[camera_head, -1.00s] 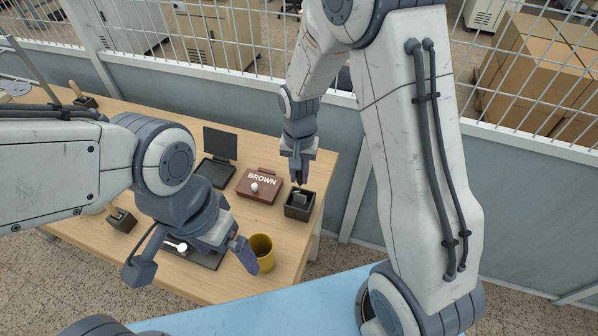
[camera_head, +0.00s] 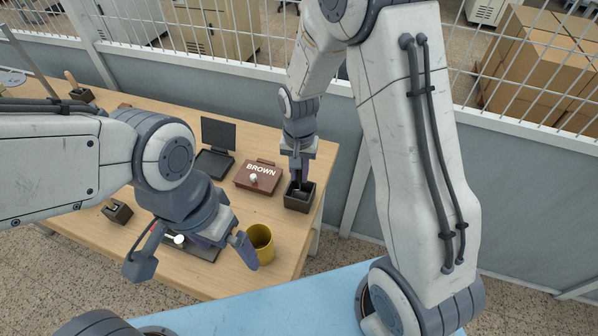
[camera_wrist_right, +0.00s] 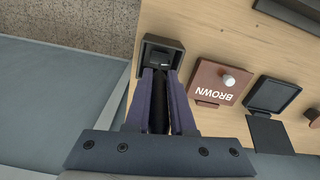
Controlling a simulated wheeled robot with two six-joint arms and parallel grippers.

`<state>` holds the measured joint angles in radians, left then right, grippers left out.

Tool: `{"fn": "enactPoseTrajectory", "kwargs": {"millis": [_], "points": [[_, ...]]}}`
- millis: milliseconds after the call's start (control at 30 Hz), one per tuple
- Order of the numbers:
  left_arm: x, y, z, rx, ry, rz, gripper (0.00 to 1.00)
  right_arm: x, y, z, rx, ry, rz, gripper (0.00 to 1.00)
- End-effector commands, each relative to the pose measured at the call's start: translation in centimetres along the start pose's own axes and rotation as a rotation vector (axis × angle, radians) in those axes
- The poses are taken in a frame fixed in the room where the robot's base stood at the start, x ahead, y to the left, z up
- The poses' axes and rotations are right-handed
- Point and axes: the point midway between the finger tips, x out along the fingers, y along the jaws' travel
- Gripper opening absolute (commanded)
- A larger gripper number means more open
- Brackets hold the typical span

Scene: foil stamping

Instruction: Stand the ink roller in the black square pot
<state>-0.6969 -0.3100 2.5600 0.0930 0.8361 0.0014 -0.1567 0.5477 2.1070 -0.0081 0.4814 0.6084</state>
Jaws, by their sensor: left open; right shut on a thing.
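The black square pot (camera_head: 291,204) stands near the right end of the wooden table. My right gripper (camera_head: 299,181) points down over it and is shut on the ink roller. In the right wrist view the roller's dark handle (camera_wrist_right: 159,112) runs between the fingers, and its lower end is inside the mouth of the pot (camera_wrist_right: 148,58). Whether the roller touches the pot's floor is hidden.
A brown box marked BROWN (camera_head: 250,184) with a white knob sits left of the pot. A black open-lidded pad (camera_head: 214,163) is further left. A yellow cup (camera_head: 261,238) stands near the front edge, beside my left gripper. A dark block (camera_head: 117,212) lies far left.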

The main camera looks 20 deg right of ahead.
Motion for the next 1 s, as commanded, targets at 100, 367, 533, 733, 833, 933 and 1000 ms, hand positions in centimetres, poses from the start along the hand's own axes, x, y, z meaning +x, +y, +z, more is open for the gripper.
{"fn": "enactPoseTrajectory", "kwargs": {"millis": [100,367,533,733,833,933,1000], "points": [[0.03,0.0,0.0,0.0,0.0,0.0,1.0,0.04,0.0,0.0,0.0,0.0,0.0,0.0],[0.17,-0.01,0.01,0.0,0.0,0.0,1.0,0.25,0.0,0.0,0.0,0.0,0.0,0.0],[0.25,-0.02,0.01,0.0,0.0,0.0,1.0,0.39,0.0,0.0,0.0,0.0,0.0,0.0],[0.35,-0.02,0.02,0.0,0.0,0.0,1.0,0.55,-0.01,0.0,0.0,0.0,0.0,0.0],[0.34,-0.02,0.02,0.0,0.0,0.0,1.0,0.56,-0.01,-0.01,0.0,0.0,0.0,0.37],[0.34,-0.03,0.02,0.0,0.0,0.0,1.0,0.55,0.0,0.0,0.0,0.0,0.0,0.57],[0.34,-0.03,0.02,0.0,0.0,0.0,1.0,0.55,0.0,0.0,0.0,0.0,0.0,0.57]]}}
